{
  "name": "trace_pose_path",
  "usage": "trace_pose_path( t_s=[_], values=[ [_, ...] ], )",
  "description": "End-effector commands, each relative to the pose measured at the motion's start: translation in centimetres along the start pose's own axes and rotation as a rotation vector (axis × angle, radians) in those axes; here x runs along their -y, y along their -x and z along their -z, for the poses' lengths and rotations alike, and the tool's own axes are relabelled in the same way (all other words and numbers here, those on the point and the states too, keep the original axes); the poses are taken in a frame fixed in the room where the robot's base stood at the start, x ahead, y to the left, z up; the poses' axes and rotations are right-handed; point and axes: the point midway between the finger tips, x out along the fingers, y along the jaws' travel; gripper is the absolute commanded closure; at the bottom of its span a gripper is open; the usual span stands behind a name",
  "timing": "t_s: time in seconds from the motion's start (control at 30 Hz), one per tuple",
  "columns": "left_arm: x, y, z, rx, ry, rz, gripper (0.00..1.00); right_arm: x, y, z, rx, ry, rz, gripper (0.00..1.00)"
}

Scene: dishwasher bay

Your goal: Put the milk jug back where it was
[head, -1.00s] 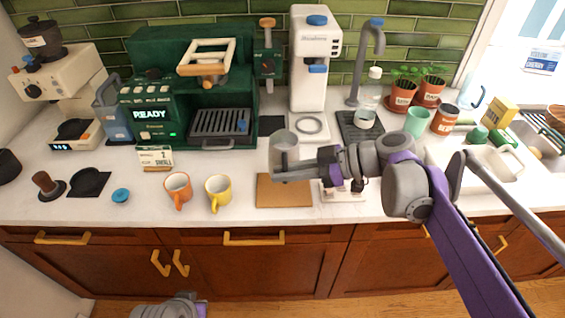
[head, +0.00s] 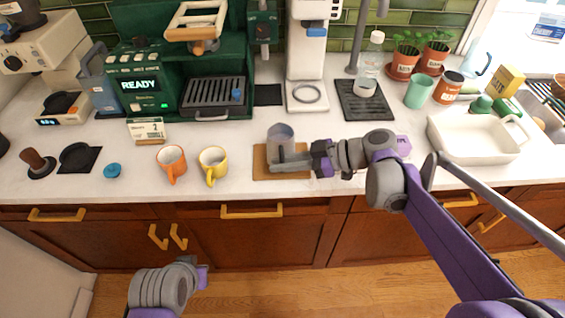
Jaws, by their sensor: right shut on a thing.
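The grey milk jug (head: 280,138) is upright over the brown mat (head: 261,173) near the counter's front edge. I cannot tell whether its base touches the mat. My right gripper (head: 288,163) reaches in from the right and is shut on the jug's lower part. The gripper hides part of the jug and the mat's right side. My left gripper (head: 190,272) is low at the left, in front of the cabinets and away from the counter; its jaws do not show clearly.
An orange mug (head: 171,164) and a yellow mug (head: 212,165) stand just left of the mat. Behind are the green espresso machine (head: 160,60), a white dispenser (head: 305,55) and a black drip tray (head: 364,103). A white basin (head: 470,143) is at the right.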

Motion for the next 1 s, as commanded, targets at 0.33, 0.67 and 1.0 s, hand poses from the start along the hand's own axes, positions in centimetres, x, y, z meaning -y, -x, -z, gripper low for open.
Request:
trace_pose_path(
  t_s=[0.33, 0.67, 1.0],
  values=[
    [0.0, -0.1, -0.1, 0.000, 0.000, 0.000, 1.00, 0.0, -0.1, -0.2, 0.000, 0.000, 0.000, 0.82],
    [0.0, -0.1, 0.0, 0.000, 0.000, 0.000, 1.00, 0.0, -0.1, -0.1, 0.000, 0.000, 0.000, 0.55],
    [0.0, 0.2, 0.1, -0.001, 0.000, 0.000, 1.00, -0.1, 3.7, 0.0, 0.001, -0.003, -0.005, 0.55]
  ],
)
